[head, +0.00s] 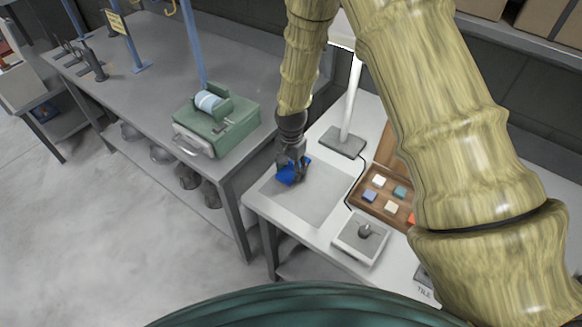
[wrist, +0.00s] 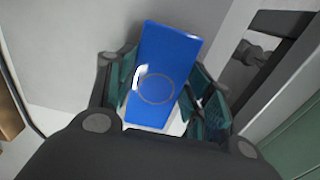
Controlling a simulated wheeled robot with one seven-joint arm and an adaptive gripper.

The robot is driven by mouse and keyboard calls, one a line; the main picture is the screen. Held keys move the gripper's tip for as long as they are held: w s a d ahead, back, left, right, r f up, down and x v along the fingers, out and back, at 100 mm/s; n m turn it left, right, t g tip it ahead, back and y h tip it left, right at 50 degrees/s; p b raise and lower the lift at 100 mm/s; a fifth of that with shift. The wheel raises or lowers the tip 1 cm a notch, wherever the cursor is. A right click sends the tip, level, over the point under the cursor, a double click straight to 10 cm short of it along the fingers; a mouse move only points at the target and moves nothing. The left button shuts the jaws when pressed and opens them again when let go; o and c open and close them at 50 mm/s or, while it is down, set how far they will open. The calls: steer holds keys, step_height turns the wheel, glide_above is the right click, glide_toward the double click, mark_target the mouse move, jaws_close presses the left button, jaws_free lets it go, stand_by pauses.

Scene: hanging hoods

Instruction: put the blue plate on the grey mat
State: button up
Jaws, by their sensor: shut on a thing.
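The blue plate (wrist: 168,62) is a flat rectangular piece with a faint ring marked on its face. My gripper (wrist: 162,98) is shut on it, with a finger on each side of the plate in the wrist view. In the head view my gripper (head: 292,172) holds the blue plate (head: 291,178) over the back left part of the grey mat (head: 312,204). I cannot tell whether the plate touches the mat. The mat lies on a white table, and its front part is bare.
A wooden tray (head: 379,208) with several coloured tiles is right of the mat. A small scale-like box (head: 361,238) stands at the front right, and a white lamp post (head: 351,105) behind. A green case (head: 217,124) sits on the grey bench at left.

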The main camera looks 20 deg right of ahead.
steer(key=shift+f, duration=0.15)
steer(key=o, duration=1.3)
step_height(320, 180, up, 12)
